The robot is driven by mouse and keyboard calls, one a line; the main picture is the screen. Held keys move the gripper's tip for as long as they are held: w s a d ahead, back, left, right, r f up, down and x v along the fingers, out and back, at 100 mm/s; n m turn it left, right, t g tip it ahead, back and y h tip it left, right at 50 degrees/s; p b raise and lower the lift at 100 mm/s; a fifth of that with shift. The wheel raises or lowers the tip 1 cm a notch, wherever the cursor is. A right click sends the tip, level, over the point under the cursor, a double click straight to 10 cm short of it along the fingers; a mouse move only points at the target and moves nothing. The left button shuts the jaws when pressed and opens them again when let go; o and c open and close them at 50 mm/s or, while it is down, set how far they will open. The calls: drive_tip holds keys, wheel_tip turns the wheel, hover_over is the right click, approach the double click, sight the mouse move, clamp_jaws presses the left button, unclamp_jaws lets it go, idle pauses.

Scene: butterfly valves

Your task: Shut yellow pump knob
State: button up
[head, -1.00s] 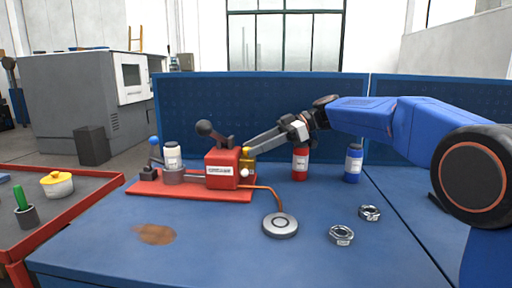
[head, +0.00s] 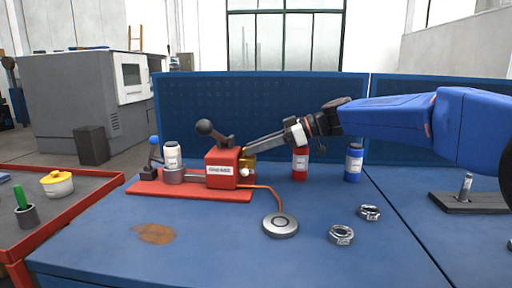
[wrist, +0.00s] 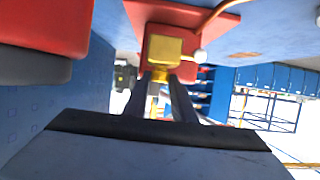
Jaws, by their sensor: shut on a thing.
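The red pump (head: 222,168) stands on a red base plate on the blue bench, with a black-balled lever on top. A yellow block (head: 248,168) is on its right side; in the wrist view this yellow block (wrist: 165,50) lies just beyond my fingertips. My gripper (head: 248,152) reaches in from the right, its two grey fingers sloping down to the yellow part. In the wrist view my gripper (wrist: 160,82) is shut on the small yellow knob (wrist: 155,88), seen between the fingers. The knob's exact angle is hard to tell.
A red bottle (head: 300,164) and a blue bottle (head: 353,163) stand behind the arm. A grey round disc (head: 280,225) lies in front, joined by an orange tube. Two metal nuts (head: 341,235) lie to the right. A blue panel (head: 230,110) closes the back.

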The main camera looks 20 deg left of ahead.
drive_tip(key=m+t, duration=0.2)
drive_tip(key=s+m+t, duration=0.1)
drive_tip(key=m+t, duration=0.1)
drive_tip(key=t, duration=0.1)
drive_tip(key=shift+s+m+t, duration=0.1)
drive_tip(key=shift+m+t, duration=0.2)
drive_tip(key=shift+m, duration=0.1)
idle(0.3)
drive_tip(key=o, duration=1.1)
drive_tip(key=shift+c, duration=0.2)
drive_tip(key=v, duration=1.7)
drive_tip(key=shift+s+d, duration=0.15)
drive_tip(key=shift+s, duration=0.15)
